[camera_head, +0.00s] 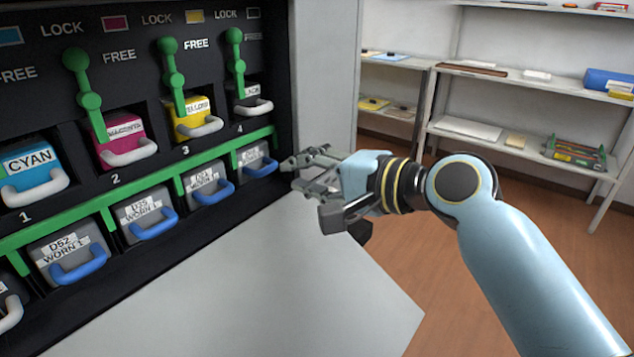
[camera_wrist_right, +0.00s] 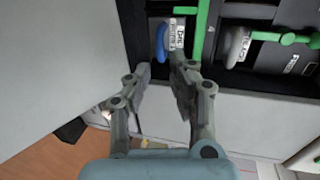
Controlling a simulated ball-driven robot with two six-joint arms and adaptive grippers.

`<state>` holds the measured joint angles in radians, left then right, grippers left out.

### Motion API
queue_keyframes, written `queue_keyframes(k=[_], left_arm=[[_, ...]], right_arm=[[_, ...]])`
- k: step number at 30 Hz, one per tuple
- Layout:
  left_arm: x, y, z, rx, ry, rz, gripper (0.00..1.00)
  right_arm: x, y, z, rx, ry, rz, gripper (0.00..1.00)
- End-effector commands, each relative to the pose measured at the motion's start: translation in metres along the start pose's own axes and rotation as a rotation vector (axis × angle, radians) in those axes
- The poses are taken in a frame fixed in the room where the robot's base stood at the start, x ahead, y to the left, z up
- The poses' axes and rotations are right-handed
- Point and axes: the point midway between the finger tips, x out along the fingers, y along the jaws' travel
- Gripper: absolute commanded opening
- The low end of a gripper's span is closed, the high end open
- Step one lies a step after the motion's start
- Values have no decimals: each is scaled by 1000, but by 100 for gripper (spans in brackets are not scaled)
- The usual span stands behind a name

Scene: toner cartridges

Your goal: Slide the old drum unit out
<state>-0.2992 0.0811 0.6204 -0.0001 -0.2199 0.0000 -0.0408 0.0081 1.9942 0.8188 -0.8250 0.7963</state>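Several grey drum units sit in the lower row of the dark machine front, each with a blue handle. One reads "D52 WORN 1" (camera_head: 68,244), and the one to its right also reads "WORN" (camera_head: 138,207). The rightmost drum unit (camera_head: 251,153), under slot 4, is seated in its bay; its label is too small to read. Its blue handle also shows in the right wrist view (camera_wrist_right: 162,42). My right gripper (camera_head: 294,174) is open and empty, just right of this unit, with its fingertips apart from the handle. My left gripper is out of view.
Above are the cyan (camera_head: 30,171), magenta (camera_head: 119,138), yellow (camera_head: 193,114) and black (camera_head: 250,98) cartridges, with green levers. A green rail (camera_head: 150,180) runs between the rows. A bare grey surface (camera_head: 270,280) lies in front. Shelves (camera_head: 480,85) stand behind right.

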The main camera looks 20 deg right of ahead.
Motion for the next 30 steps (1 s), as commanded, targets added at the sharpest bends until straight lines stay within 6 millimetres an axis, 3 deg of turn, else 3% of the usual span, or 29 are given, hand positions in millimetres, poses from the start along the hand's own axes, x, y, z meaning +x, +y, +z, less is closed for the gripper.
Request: queue_keyframes(k=[6,15,28,30], left_arm=[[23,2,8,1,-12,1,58],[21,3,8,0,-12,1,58],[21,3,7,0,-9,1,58],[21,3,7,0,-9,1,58]], right_arm=[[38,4,0,0,-1,0,21],[70,1,0,-3,-1,3,21],[77,2,1,-4,-1,4,22],[77,2,1,-4,-1,5,12]])
